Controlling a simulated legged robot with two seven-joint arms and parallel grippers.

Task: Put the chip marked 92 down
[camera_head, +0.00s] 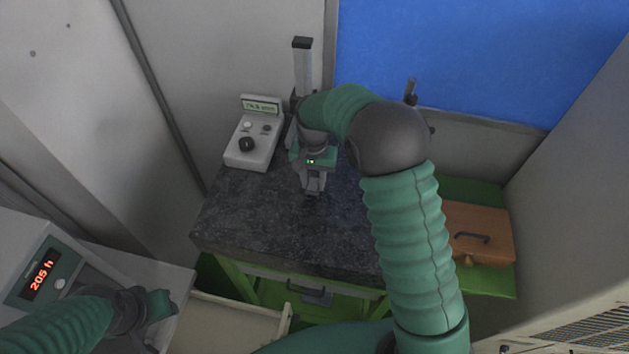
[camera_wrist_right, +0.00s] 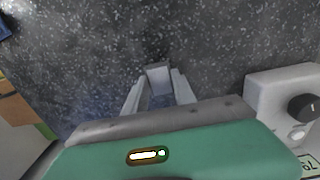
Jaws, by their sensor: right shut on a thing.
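My right gripper (camera_head: 313,193) is over the dark speckled worktop (camera_head: 245,215), pointing down. In the right wrist view its fingers (camera_wrist_right: 158,88) are shut on a small grey piece (camera_wrist_right: 158,76), which I take to be the chip. No marking on it is readable. The speckled surface (camera_wrist_right: 230,50) lies beneath; I cannot tell whether the chip touches it. My left gripper (camera_head: 158,303) is at the lower left of the head view, away from the worktop; its fingers do not show clearly.
A white instrument (camera_head: 250,145) with a black knob and display stands at the worktop's back left; it also shows in the right wrist view (camera_wrist_right: 270,95). A grey upright column (camera_head: 302,65) stands behind my gripper. An orange case (camera_head: 480,230) lies at right. The worktop's front left is clear.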

